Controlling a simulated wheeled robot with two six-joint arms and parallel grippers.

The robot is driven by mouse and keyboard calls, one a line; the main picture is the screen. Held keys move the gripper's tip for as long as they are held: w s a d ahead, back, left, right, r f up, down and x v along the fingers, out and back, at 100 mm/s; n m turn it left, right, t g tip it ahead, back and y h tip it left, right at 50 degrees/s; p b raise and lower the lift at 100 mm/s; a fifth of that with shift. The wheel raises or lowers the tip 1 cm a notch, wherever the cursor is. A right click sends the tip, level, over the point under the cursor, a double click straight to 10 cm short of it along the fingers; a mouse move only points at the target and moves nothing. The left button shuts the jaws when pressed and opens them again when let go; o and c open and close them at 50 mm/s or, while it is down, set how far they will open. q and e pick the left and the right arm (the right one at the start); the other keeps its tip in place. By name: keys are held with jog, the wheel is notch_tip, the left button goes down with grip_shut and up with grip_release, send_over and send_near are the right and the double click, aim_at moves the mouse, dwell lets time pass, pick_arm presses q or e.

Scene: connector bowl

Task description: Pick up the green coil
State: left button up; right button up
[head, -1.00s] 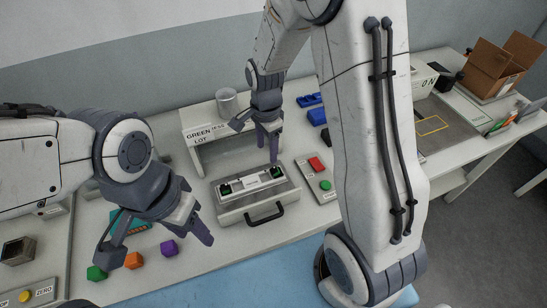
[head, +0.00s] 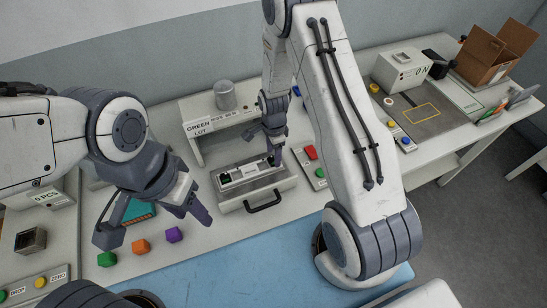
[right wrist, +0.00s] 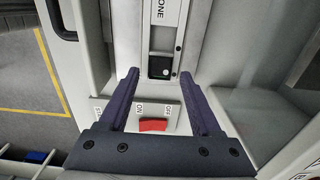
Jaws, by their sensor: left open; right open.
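No part is clearly recognisable as a coil. A small green block (head: 107,259) lies on the table at the lower left. A grey fixture (head: 230,203) with a handle stands mid-table and carries a white bar labelled at its middle, with dark ends. My right gripper (head: 273,157) is at the bar's right end. In the right wrist view my right gripper (right wrist: 159,74) is open, its fingers either side of a dark square socket (right wrist: 159,67) with a small pale dot; nothing is visibly gripped. My left gripper (head: 152,225) is open and empty above the table, near the green block.
An orange block (head: 141,246) and a purple block (head: 174,235) lie beside the green one. A teal part (head: 140,211) is partly hidden by my left gripper. A "GREEN LOT" shelf (head: 200,128) stands behind the fixture. A red rocker switch (right wrist: 153,125) lies below the socket in the right wrist view.

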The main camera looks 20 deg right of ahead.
jog(key=shift+f, duration=0.45)
grip_shut()
jog(key=shift+r, duration=0.1)
